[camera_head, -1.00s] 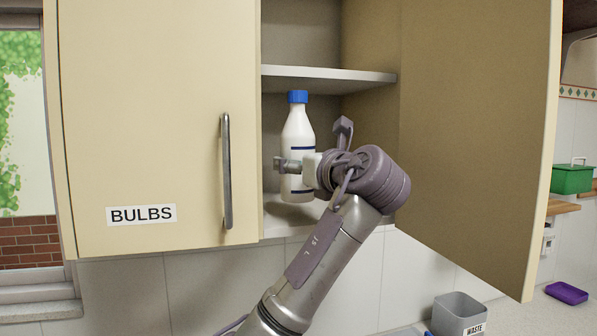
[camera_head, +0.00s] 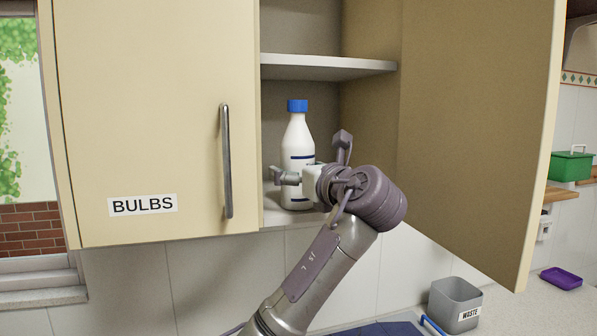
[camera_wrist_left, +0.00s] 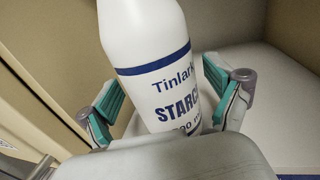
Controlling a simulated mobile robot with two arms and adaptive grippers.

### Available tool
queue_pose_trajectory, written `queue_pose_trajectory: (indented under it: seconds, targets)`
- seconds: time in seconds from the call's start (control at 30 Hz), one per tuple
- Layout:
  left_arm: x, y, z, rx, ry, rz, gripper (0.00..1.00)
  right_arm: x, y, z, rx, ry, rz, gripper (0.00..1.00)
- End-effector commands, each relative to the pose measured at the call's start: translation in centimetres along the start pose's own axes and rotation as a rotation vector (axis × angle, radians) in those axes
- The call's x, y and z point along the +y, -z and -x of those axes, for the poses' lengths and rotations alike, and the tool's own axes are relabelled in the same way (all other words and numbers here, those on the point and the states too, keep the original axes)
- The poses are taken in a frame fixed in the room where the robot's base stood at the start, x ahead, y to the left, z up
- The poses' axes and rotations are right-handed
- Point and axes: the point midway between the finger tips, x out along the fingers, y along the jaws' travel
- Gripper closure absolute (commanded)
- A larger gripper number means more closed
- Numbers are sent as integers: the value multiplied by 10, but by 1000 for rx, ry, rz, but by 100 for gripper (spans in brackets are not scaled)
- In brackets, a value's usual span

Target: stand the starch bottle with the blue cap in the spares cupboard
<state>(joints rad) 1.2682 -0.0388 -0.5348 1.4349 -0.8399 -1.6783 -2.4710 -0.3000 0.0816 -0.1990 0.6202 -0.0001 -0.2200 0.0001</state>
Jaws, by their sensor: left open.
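The white starch bottle (camera_head: 297,150) with a blue cap stands upright on the bottom board of the open cupboard (camera_head: 278,214), below its middle shelf (camera_head: 325,67). In the left wrist view the bottle (camera_wrist_left: 155,70) shows the word "STARCH" under a blue band. My left gripper (camera_head: 312,160) is open around the lower part of the bottle. In the wrist view the teal pads of my left gripper (camera_wrist_left: 165,100) are on both sides of it, with a visible gap at the left pad. Contact at the right pad is unclear. The bottle's base is partly hidden. My right gripper is not in view.
A closed door (camera_head: 150,120) labelled "BULBS" with a metal handle (camera_head: 226,162) is just left of the opening. The swung-open door (camera_head: 480,130) stands to the right. A grey waste bin (camera_head: 455,304) and a purple tray (camera_head: 561,279) sit on the counter below.

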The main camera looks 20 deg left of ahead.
Motion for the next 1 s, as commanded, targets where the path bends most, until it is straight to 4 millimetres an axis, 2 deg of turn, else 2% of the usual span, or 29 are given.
queue_pose_trajectory:
  seconds: [0.27, 0.37, 0.7, 0.83, 1.0]
  targets:
    - [-1, -1, 4, -1, 2, 1, 9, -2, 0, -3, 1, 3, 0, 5]
    - [-1, 1, 18, -2, 3, 1, 9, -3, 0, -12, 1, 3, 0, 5]
    - [-1, 1, 90, -2, 4, 3, 9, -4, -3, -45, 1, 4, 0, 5]
    - [0, 0, 108, -2, 2, 1, 9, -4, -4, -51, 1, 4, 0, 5]
    - [0, -2, 120, 0, 2, 0, 9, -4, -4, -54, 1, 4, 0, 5]
